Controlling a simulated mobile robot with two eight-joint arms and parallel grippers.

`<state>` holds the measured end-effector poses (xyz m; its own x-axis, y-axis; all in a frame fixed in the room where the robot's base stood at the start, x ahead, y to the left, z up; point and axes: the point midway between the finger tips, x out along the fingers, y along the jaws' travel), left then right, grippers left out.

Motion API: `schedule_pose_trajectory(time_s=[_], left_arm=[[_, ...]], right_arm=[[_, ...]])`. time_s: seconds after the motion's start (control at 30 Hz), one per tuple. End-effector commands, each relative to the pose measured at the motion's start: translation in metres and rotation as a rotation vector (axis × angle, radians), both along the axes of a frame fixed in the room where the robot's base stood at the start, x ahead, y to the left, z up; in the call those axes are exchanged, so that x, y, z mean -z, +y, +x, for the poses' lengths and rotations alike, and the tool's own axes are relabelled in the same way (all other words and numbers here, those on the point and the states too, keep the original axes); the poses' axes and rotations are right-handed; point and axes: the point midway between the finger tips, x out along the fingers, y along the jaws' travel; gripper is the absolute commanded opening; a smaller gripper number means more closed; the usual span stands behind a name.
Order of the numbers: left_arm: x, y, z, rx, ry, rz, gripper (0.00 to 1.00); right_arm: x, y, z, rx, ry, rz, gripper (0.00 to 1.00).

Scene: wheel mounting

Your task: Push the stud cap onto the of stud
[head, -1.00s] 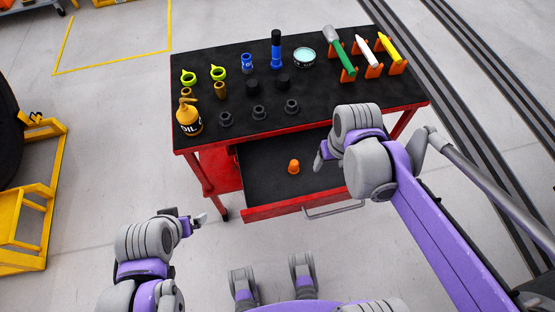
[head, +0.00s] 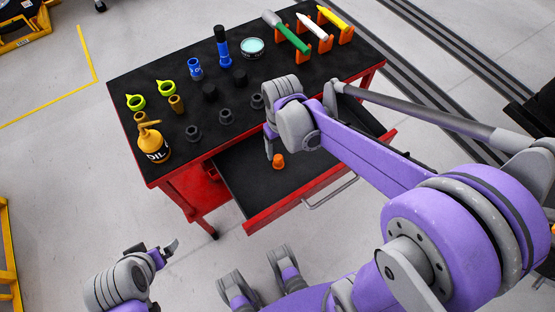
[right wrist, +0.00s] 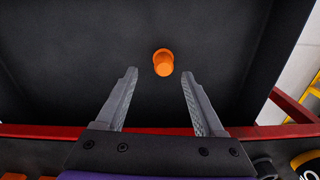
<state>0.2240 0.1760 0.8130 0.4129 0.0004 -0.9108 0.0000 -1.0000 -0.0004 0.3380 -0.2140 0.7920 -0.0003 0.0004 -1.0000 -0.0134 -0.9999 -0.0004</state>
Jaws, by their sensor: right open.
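A small orange cap (head: 278,161) stands in the open drawer (head: 246,190) of the red cart. My right gripper (head: 270,158) is over the drawer, close to the cap, with part of its jaws hidden by the wrist in the head view. In the right wrist view the two fingers (right wrist: 159,74) are wide open and empty. There the orange cap (right wrist: 163,62) lies just beyond the fingertips, roughly midway between them, not gripped. My left gripper (head: 158,252) hangs over the floor left of the drawer, away from the cart. I see no stud clearly.
The black cart top (head: 190,85) holds an oil bottle (head: 153,145), dark sockets (head: 193,133), a blue bottle (head: 221,45), a round tin (head: 252,47) and coloured markers on orange stands. The drawer is otherwise empty. A red rim (right wrist: 60,132) crosses the right wrist view near the fingers.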

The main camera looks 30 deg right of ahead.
Motion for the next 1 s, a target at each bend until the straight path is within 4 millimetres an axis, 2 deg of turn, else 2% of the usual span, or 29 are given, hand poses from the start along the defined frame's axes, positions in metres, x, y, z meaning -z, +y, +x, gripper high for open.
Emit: schedule_pose_trajectory(time_s=[0.17, 0.43, 0.73, 0.77, 1.0], left_arm=[[0.004, 0.0, 0.0, 0.0, 0.001, 0.0, 1.0], [0.014, 0.0, 0.0, 0.0, 0.004, 0.0, 1.0], [0.014, 0.0, 0.0, 0.0, 0.005, 0.0, 1.0], [0.014, 0.0, 0.0, 0.0, 0.005, 0.0, 1.0], [0.014, 0.0, 0.0, 0.0, 0.005, 0.0, 1.0]], right_arm=[[0.015, 0.002, 0.001, -0.001, 0.0, 0.0, 0.7], [0.053, 0.006, 0.003, -0.001, -0.001, 0.0, 0.7], [0.056, 0.005, 0.003, 0.0, -0.002, 0.0, 0.7], [0.056, 0.005, 0.003, 0.0, -0.002, 0.0, 0.67], [0.056, 0.005, 0.003, 0.0, -0.002, 0.0, 0.23]])
